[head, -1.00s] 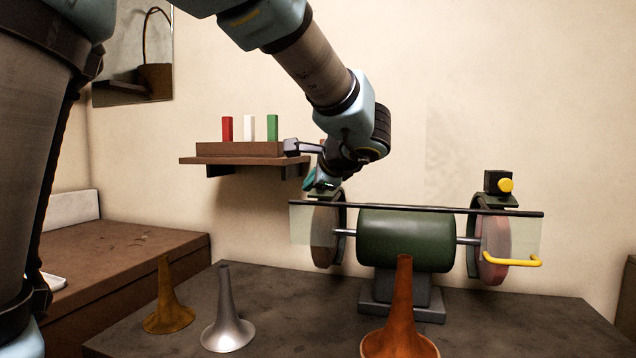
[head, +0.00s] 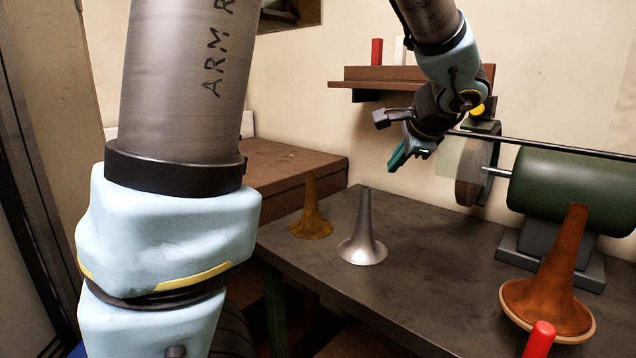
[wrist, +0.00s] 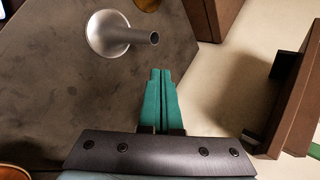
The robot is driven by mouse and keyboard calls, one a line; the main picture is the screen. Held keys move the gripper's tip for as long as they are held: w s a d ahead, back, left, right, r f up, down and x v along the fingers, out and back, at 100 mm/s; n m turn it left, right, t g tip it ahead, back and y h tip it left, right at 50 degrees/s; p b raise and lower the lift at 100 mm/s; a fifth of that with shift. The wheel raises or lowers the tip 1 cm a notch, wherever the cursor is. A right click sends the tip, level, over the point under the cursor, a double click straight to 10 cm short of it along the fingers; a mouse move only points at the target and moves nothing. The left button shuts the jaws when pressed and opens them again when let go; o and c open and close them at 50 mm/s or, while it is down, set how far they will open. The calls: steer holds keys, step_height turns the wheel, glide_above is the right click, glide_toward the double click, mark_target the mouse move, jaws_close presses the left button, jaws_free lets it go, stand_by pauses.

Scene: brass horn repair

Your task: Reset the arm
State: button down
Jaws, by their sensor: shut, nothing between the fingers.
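My gripper (head: 396,164) is in the air over the back of the dark bench, left of the grinder, with its green fingers pointing down and left. In the wrist view its two green fingers (wrist: 161,75) lie side by side, shut and empty. The silver horn bell (wrist: 110,36) stands ahead of the fingers there, apart from them. In the head view the silver bell (head: 363,232) stands upright on the bench, with the brass bell (head: 311,210) to its left and the copper bell (head: 554,285) at the front right.
The green bench grinder (head: 570,190) stands right of my gripper. A brown wall shelf (head: 372,88) is behind my arm, with a red block (head: 376,52) and a white block (head: 399,51). A brown cabinet (head: 290,170) is at the left. A red rod-like thing (head: 540,340) shows at the bottom edge.

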steer(key=s+a+f+n+g+h, duration=0.1)
steer(key=s+a+f+n+g, duration=0.2)
steer(key=s+a+f+n, duration=0.2)
steer(key=s+a+f+n+g+h, duration=0.1)
steer(key=s+a+f+n+g, duration=0.3)
steer(key=a+f+n, duration=0.7)
steer(key=s+a, duration=0.2)
steer(key=a, duration=0.5)
steer(key=shift+s+a+f+n, duration=0.15)
steer(key=shift+a+f+n, duration=0.1)
steer(key=shift+n, duration=0.05)
